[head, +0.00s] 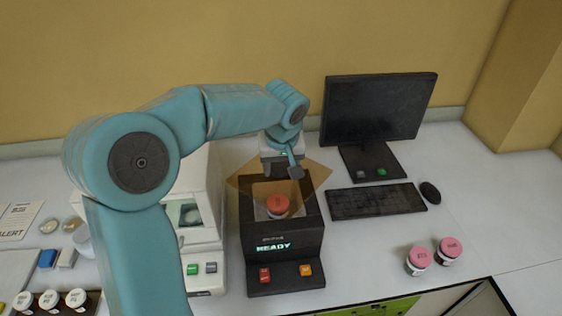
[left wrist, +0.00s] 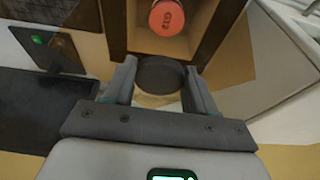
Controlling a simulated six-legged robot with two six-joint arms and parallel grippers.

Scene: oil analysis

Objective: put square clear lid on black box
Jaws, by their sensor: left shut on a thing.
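The black box (head: 284,240) has an open square well and a lit "READY" display. A red-capped jar (head: 277,206) stands inside the well; its cap also shows in the left wrist view (left wrist: 167,17). The square clear lid (head: 317,174), tinted amber, is over the back part of the box, turned at an angle to it. My left gripper (head: 283,168) is shut on the lid's round dark knob (left wrist: 161,75). The lid's tinted sheet also shows in the left wrist view (left wrist: 232,68). I cannot tell whether the lid touches the box. My right gripper is out of view.
A white machine (head: 195,215) stands close on the box's left. A keyboard (head: 376,201), monitor (head: 379,108) and mouse (head: 430,192) are on the right. Two pink-capped jars (head: 418,260) stand near the front right edge. White-capped jars (head: 48,300) are at front left.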

